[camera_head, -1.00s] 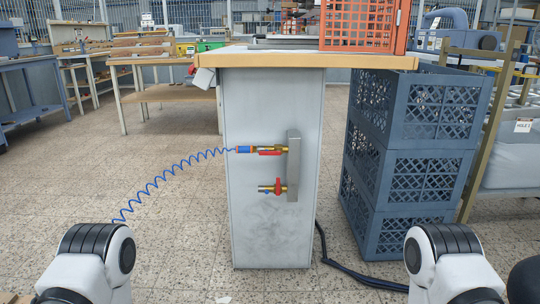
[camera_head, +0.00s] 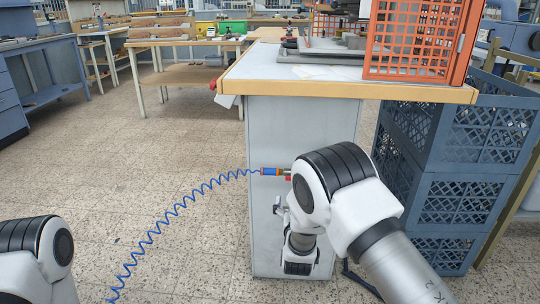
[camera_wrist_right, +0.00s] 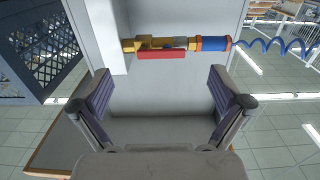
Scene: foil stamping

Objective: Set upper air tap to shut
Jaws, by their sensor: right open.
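The upper air tap (camera_head: 275,171) is on the side of the grey cabinet (camera_head: 262,230), with a blue hose fitting at its outer end. My right arm covers its inner part and hides most of the lower tap's area in the head view. The right wrist view is upside down and shows the upper tap's brass body (camera_wrist_right: 150,43). Its red lever (camera_wrist_right: 163,54) lies along the pipe. My right gripper (camera_wrist_right: 160,92) is open and empty, facing the tap, with the lever beyond its fingertips and apart from them. My left gripper is out of view; only part of that arm shows.
A coiled blue hose (camera_head: 165,217) runs from the upper tap down to the lower left. Stacked blue crates (camera_head: 435,200) stand right of the cabinet. The worktop (camera_head: 300,87) overhangs above, with an orange mesh guard (camera_head: 412,40) on it. Floor left of the cabinet is clear.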

